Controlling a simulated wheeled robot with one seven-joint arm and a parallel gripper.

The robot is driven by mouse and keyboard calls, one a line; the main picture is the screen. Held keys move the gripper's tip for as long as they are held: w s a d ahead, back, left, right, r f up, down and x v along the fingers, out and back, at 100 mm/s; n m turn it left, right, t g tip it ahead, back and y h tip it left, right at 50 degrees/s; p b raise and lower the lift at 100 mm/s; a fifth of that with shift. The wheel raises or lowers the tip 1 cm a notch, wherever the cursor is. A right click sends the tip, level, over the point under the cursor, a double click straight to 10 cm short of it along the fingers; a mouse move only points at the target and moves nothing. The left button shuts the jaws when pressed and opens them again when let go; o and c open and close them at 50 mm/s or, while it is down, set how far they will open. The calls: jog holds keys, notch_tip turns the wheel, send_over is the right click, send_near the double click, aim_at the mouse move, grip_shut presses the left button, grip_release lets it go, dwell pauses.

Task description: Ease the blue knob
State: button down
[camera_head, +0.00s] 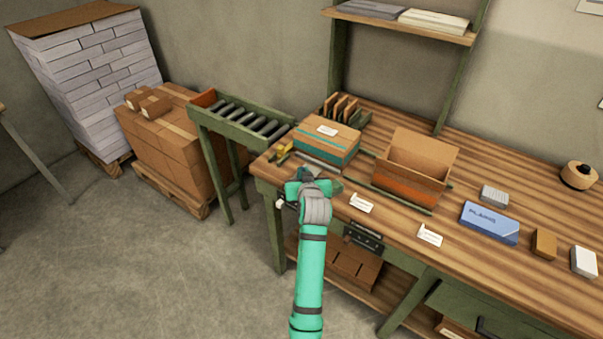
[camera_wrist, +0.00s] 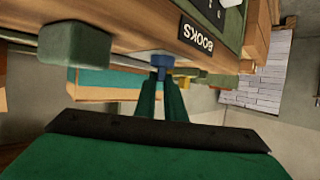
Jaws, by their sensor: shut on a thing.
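The blue knob (camera_wrist: 161,61) shows in the wrist view, at the underside of a wooden edge. My gripper (camera_wrist: 162,80) reaches up to it with two green fingers, one on each side, and is shut on it. The wrist view appears upside down. In the head view my gripper (camera_head: 308,184) is at the front left edge of the workbench (camera_head: 395,215). The knob is hidden there behind my arm.
A yellow tool-like thing (camera_head: 281,153) and a teal-banded carton (camera_head: 326,140) sit near my gripper. An open carton (camera_head: 413,170) stands to the right. A roller conveyor (camera_head: 240,122) stands left of the bench. The floor in front is clear.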

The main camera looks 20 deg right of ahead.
jog(key=n+y, duration=0.2)
jog(key=d+n+y, duration=0.1)
jog(key=n+y, duration=0.1)
jog(key=shift+s+y, duration=0.1)
jog(key=shift+y, duration=0.3)
jog(key=n+y, duration=0.1)
jog(key=n+g+y, duration=0.1)
jog(key=n+y, duration=0.1)
jog(key=n+g+y, duration=0.1)
jog(key=y, duration=0.1)
jog(key=shift+d+n, duration=0.25)
jog(key=shift+n, duration=0.15)
jog(key=shift+w+f+n+g+y, duration=0.2)
jog(key=shift+n+g+y, duration=0.1)
jog(key=shift+n+y, duration=0.2)
jog(key=c, duration=1.8)
grip_release()
jog(key=shift+c, duration=0.2)
jog(key=shift+r, duration=0.1)
